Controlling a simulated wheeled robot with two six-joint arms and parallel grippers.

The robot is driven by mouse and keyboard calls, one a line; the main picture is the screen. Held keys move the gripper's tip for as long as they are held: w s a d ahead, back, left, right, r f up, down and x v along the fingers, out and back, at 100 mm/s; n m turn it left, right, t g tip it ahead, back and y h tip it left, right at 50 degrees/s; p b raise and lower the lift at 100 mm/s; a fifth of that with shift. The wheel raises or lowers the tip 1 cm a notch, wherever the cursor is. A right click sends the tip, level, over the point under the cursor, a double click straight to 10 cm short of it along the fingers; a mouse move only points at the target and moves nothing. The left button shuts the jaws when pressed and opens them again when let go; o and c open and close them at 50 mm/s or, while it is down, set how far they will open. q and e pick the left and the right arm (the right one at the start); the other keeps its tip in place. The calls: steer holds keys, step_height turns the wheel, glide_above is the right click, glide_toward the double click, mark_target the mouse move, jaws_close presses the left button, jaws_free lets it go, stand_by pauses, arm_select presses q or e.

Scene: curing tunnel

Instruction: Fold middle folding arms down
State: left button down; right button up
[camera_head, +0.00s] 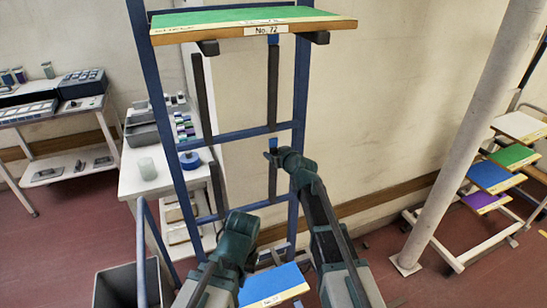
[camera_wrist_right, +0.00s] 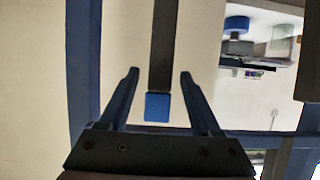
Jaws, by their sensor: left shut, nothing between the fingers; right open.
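The blue rack frame (camera_head: 155,85) carries dark folding arms that stand upright in pairs. In the upper bay are a left arm (camera_head: 203,95) and a blue-tipped right arm (camera_head: 273,85). Below the middle crossbar are another left arm (camera_head: 217,188) and a right arm (camera_head: 272,182), also upright. My right gripper (camera_head: 272,156) is open at the blue tip of the lower right arm. In the right wrist view this arm (camera_wrist_right: 164,50) and its blue tip (camera_wrist_right: 158,106) lie between the fingers, apart from both. My left gripper (camera_head: 238,238) is shut and empty, lower down before the rack.
A green board (camera_head: 240,15) labelled No. 72 lies on the top arms. A blue board (camera_head: 272,285) sits low down. A white table (camera_head: 145,182) with trays stands behind left, a grey bin (camera_head: 128,285) front left. A pale pillar (camera_head: 465,130) and another rack stand right.

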steer(key=shift+x, duration=1)
jaws_close()
stand_by(0.8)
